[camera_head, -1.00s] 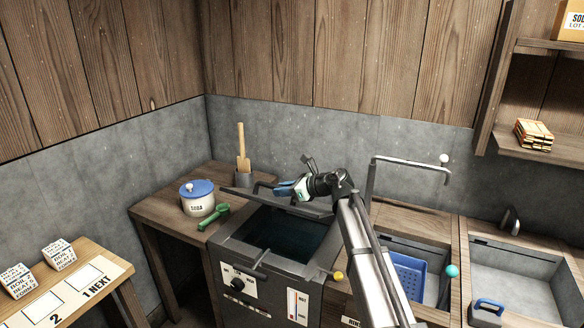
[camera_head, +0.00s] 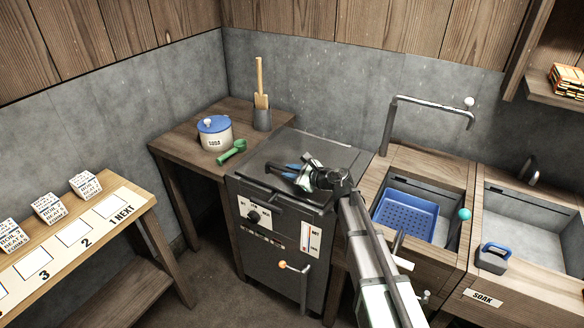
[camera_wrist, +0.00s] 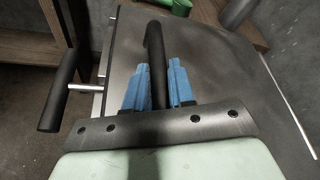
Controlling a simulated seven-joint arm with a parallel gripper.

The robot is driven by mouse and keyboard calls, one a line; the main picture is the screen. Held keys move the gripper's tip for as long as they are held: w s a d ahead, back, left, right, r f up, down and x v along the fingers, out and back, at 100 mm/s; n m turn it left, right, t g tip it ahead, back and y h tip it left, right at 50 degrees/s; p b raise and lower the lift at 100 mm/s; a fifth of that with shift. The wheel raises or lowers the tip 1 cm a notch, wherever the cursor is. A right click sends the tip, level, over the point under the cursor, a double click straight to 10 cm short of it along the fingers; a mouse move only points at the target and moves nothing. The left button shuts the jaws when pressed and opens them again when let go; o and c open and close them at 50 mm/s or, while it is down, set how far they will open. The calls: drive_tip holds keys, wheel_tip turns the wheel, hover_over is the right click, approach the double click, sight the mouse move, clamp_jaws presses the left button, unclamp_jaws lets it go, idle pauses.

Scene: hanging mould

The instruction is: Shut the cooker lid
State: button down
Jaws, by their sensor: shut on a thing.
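The cooker (camera_head: 270,262) is a dark metal box with a dial and a gauge on its front. Its lid (camera_head: 318,150) lies flat over the top and hides the tank. In the wrist view the dark lid (camera_wrist: 215,65) fills the middle and right. My gripper (camera_head: 293,171) is low over the front part of the lid. In the wrist view its blue fingers (camera_wrist: 158,82) are on both sides of the black bar handle (camera_wrist: 156,55) of the lid, shut on it. Whether the lid touches the rim all round cannot be told.
Right are sinks with a blue basket (camera_head: 405,217) and a bent pipe (camera_head: 430,108).

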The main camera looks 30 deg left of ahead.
drive_tip(key=shift+s+f, duration=0.15)
drive_tip(key=shift+f, duration=0.25)
drive_tip(key=c, duration=1.1)
unclamp_jaws()
drive_tip(key=shift+o, duration=0.2)
drive_tip(key=shift+r, duration=0.1)
drive_tip(key=v, duration=1.3)
drive_tip(key=shift+d+r, duration=0.25)
drive_tip(key=shift+d, duration=0.1)
